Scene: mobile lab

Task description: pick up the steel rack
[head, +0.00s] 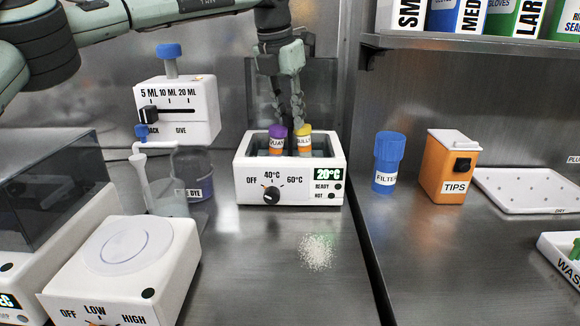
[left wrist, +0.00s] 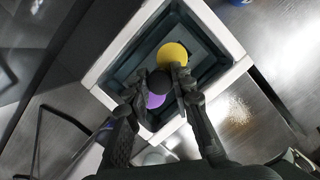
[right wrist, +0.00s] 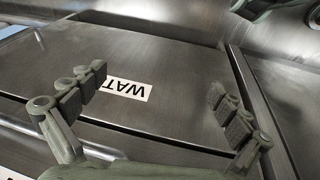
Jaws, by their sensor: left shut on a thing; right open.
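The white water bath (head: 250,182) stands on the left bench with two vials in its well, one purple-capped (head: 277,146) and one yellow-capped (head: 303,147). My left gripper (head: 288,118) reaches down into the well from above. In the left wrist view its fingers close around a dark round knob (left wrist: 158,82) between the yellow cap (left wrist: 173,54) and the purple cap (left wrist: 154,100); I take this knob for the steel rack's handle. The rest of the rack is hidden in the well. My right gripper (right wrist: 158,97) is open and empty above a steel surface with a "WAT" label.
A dispenser (head: 178,108), a dye bottle (head: 195,180) and a hotplate (head: 125,270) stand left of the bath. A blue filter bottle (head: 388,160), an orange tips box (head: 450,165) and a white drying tray (head: 525,190) are to the right. White powder (head: 317,252) lies in front.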

